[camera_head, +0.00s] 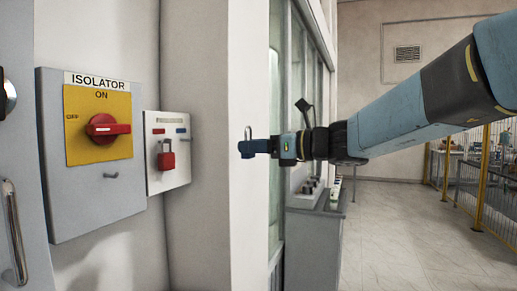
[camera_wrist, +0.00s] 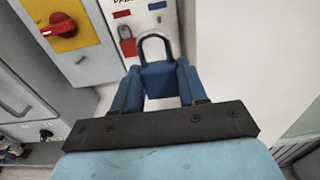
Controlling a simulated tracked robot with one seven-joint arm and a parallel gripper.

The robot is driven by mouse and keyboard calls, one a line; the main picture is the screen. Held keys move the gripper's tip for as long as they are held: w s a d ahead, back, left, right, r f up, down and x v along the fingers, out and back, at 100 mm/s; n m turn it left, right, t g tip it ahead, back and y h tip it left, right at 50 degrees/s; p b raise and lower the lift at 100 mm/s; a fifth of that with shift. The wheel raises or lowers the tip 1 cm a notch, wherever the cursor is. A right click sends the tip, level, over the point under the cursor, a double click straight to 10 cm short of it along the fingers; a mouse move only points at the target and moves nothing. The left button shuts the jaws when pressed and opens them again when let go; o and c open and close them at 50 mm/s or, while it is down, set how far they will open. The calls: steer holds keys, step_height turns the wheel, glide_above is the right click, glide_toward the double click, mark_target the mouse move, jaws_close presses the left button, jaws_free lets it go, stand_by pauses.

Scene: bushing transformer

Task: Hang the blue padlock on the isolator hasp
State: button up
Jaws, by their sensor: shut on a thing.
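The blue padlock (camera_wrist: 160,80) is held between the two fingers of my gripper (camera_wrist: 158,88), its metal shackle pointing up in the wrist view. In the head view my gripper (camera_head: 262,147) is in mid-air right of the panels, with the padlock (camera_head: 247,148) at its tip, shackle upward. The isolator (camera_head: 95,150) is a grey box with a yellow plate and a red rotary handle (camera_head: 108,129) near the ON mark. A small metal peg (camera_head: 111,176), perhaps the hasp, sticks out below the plate. The padlock is well apart from the isolator.
A white board (camera_head: 160,185) right of the isolator carries a red padlock (camera_head: 166,155). A wall corner (camera_head: 245,215) stands behind my gripper. A grey cabinet (camera_head: 313,235) stands farther back, and a yellow-posted fence (camera_head: 484,175) is at right. The floor between is clear.

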steer(key=shift+d, duration=0.1)
steer(key=v, duration=0.6)
steer(key=shift+s+d, duration=0.2)
steer(key=shift+d, duration=0.15)
stand_by(1.0)
steer(key=shift+w+f, duration=0.15)
stand_by(0.7)
